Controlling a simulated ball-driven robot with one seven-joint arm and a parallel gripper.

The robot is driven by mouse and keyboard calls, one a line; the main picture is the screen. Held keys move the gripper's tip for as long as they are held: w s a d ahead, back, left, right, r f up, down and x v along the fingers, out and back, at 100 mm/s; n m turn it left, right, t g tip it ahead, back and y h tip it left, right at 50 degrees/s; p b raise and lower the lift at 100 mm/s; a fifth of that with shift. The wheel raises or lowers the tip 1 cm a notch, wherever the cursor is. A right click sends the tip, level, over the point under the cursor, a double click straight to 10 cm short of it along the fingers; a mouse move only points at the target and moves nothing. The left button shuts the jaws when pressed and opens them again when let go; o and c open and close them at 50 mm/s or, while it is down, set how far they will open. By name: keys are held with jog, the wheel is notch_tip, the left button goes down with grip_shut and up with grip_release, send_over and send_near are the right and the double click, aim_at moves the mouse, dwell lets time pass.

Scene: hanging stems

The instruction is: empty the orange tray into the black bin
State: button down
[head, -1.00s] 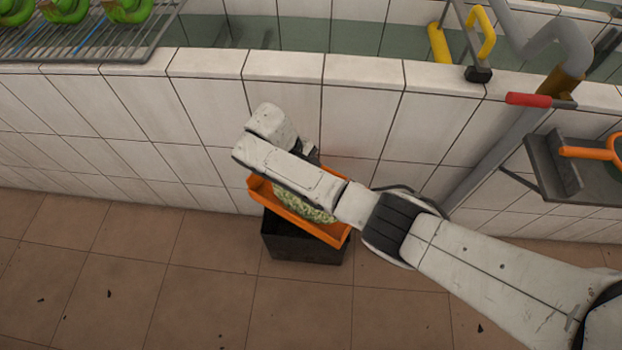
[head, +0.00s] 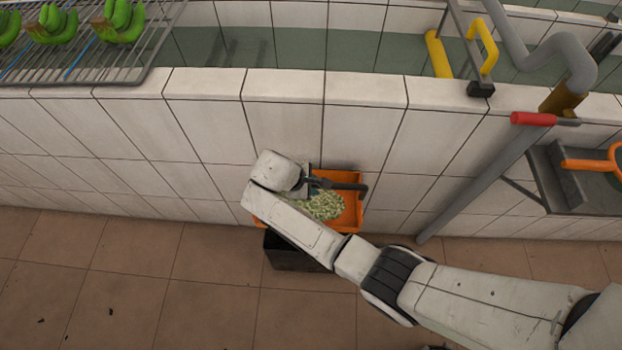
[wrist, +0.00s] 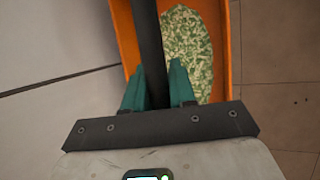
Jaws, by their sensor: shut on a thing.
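The orange tray (head: 351,212) is held above the black bin (head: 285,254), its open inside facing the head camera and looking tilted. A pile of pale green chopped bits (head: 322,205) lies in it; the pile also shows in the wrist view (wrist: 188,50). My gripper (head: 309,186) is at the tray's wall side. In the wrist view its teal fingers (wrist: 158,84) are shut on a dark bar that runs over the tray (wrist: 236,60), seemingly its handle. My arm hides part of the tray and bin. The bin stands on the floor, its inside mostly hidden.
A white tiled wall (head: 210,130) rises close behind the tray. A wire rack with green bunches (head: 120,22) is at the upper left. A grey pipe (head: 487,175) and a grey shelf with an orange-handled thing (head: 590,165) are at the right. Brown floor at the left is mostly clear.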

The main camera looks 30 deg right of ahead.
jog(key=s+a+f+m+t+h+b, duration=0.1)
jog(key=s+a+f+t+h+b, duration=0.2)
jog(key=b, duration=0.6)
jog(key=s+a+f+m+t+h+b, duration=0.2)
jog(key=s+a+f+t+h+b, duration=0.1)
jog(key=s+b, duration=0.5)
jog(key=shift+a+f+t+h+b, duration=0.2)
jog(key=shift+a+t+h+b, duration=0.2)
jog(key=shift+a+t+h, duration=0.6)
jog(key=shift+s+a, duration=0.1)
jog(key=shift+r, duration=0.1)
dwell(0.8)
